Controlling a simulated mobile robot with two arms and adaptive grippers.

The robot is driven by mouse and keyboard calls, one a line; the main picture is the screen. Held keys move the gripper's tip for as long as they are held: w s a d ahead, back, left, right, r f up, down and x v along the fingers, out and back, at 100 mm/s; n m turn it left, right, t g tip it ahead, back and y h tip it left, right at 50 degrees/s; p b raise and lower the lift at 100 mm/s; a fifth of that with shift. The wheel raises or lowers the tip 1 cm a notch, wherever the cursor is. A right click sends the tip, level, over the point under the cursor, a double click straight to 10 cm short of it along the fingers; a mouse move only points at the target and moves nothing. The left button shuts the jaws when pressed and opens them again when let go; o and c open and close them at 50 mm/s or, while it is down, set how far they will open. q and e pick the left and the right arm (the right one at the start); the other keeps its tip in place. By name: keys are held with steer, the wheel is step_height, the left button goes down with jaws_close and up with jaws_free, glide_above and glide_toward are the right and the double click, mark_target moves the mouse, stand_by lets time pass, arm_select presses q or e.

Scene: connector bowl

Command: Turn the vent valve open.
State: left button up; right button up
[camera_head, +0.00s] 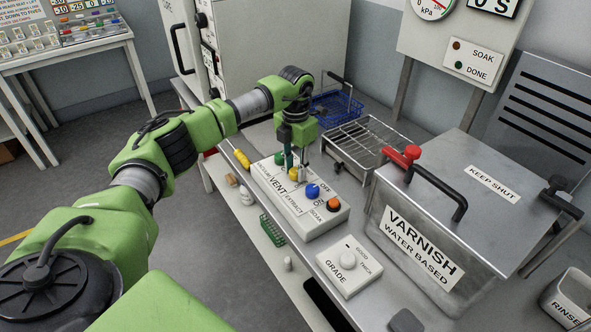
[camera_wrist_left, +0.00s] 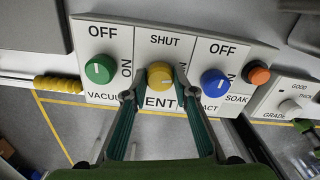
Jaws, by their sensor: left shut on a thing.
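The vent valve is a yellow knob (camera_head: 293,174) in the middle of a white control box (camera_head: 322,224), above the label VENT. It also shows in the left wrist view (camera_wrist_left: 160,75), under the word SHUT. My left gripper (camera_head: 299,166) reaches down over the box from above. In the left wrist view the gripper (camera_wrist_left: 159,94) has one finger on each side of the yellow knob and is shut on it. The fingers cover part of the label, and I cannot clearly tell the knob's pointing direction. My right gripper is not in view.
An orange button (camera_head: 333,203) is beyond the blue one. A grade box (camera_head: 348,268), varnish tank (camera_head: 411,257), wire rack (camera_head: 364,145) and blue basket (camera_head: 337,106) stand nearby.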

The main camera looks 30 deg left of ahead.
mark_target(296, 170)
arm_select(q)
steer(key=shift+m, duration=1.4)
steer(key=o, duration=1.1)
step_height(296, 170, up, 12)
